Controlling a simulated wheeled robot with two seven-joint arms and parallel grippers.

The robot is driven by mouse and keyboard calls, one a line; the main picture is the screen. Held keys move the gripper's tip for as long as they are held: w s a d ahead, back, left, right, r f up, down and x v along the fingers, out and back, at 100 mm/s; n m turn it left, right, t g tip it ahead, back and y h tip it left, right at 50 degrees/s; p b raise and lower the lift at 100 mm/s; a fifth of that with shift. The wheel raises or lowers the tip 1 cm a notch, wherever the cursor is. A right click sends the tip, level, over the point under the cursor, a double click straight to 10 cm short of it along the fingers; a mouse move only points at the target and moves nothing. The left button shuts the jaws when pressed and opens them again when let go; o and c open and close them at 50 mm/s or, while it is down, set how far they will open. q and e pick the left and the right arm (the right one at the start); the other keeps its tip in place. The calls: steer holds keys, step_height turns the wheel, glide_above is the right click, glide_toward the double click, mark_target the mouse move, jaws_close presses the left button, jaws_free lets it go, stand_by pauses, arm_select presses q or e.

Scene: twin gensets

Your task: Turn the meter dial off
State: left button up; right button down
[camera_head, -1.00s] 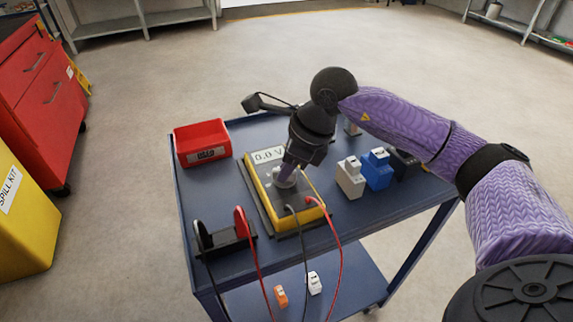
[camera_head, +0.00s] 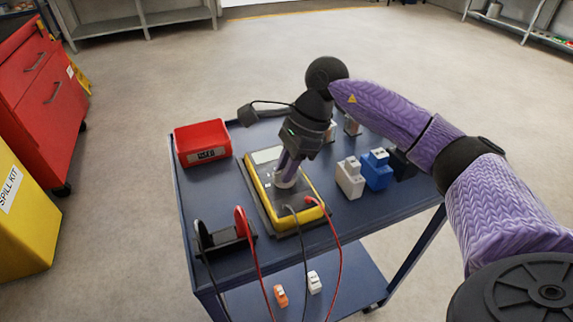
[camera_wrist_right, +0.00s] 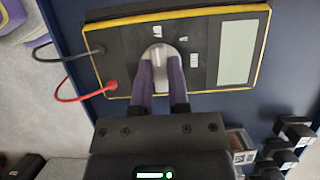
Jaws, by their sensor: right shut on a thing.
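The yellow meter (camera_head: 262,192) lies on a dark mat on the blue cart, left of centre in the head view. Its display (camera_head: 267,155) looks blank, and the display in the right wrist view (camera_wrist_right: 236,53) is plain pale too. The round grey dial (camera_wrist_right: 158,48) has a pale ridge across it. My right gripper (camera_head: 288,176) reaches down onto the dial, and its two purple fingers (camera_wrist_right: 163,78) are shut on the dial's ridge. The fingers hide part of the dial. My left gripper is not in view.
A black and a red lead plug into the meter's near end. A red bin (camera_head: 203,143) stands at the cart's back left, and a black lead holder (camera_head: 225,238) at front left. White and blue blocks (camera_head: 377,170) stand to the right.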

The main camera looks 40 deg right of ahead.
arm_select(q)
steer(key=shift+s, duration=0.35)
